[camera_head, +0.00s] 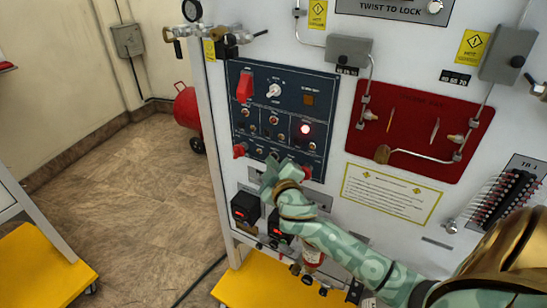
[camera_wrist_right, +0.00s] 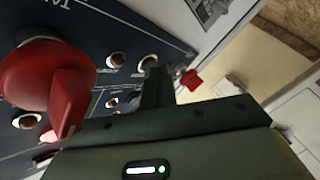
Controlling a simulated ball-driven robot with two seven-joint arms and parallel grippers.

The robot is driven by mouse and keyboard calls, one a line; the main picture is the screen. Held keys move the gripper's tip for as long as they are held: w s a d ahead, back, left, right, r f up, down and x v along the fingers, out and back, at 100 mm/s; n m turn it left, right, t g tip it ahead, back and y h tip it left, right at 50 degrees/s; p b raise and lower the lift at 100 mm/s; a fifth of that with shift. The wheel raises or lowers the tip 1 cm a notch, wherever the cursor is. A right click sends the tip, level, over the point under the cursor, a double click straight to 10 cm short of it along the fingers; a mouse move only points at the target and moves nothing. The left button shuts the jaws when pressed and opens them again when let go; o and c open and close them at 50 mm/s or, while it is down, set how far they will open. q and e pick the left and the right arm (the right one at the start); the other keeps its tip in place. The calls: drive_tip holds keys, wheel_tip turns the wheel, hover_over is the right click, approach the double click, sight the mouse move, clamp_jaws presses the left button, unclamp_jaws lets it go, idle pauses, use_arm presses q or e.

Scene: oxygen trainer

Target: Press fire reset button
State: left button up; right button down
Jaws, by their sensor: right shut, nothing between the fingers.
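The dark blue control panel (camera_head: 285,84) stands on the white trainer board and carries several small round buttons and switches. The labels are too small to tell which button is the fire reset. My right gripper (camera_head: 270,166) is shut and empty, close to the panel's lower edge. In the right wrist view, its fingers (camera_wrist_right: 157,86) point at the panel near a small round button (camera_wrist_right: 148,62); I cannot tell whether they touch it. My left gripper is not in view.
A large red knob (camera_wrist_right: 45,85) stands out near my right fingers in the wrist view. A red switch (camera_head: 240,150) sits at the panel's lower left. Black boxes with red displays (camera_head: 246,208) lie below. A dark red plate (camera_head: 415,130) is on the right.

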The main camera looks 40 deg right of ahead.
drive_tip(key=shift+d, duration=0.15)
idle(0.4)
drive_tip(key=shift+s+a, duration=0.3)
drive_tip(key=shift+a, duration=0.45)
drive_tip(key=shift+s+a+p, duration=0.15)
drive_tip(key=shift+s+a, duration=0.15)
drive_tip(key=shift+a, duration=0.5)
drive_tip(key=shift+s+a+p, duration=0.15)
drive_tip(key=shift+s+a, duration=0.2)
drive_tip(key=shift+a, duration=0.4)
drive_tip(key=shift+s+a+p, duration=0.15)
drive_tip(key=shift+s+a, duration=0.15)
drive_tip(key=shift+a, duration=0.5)
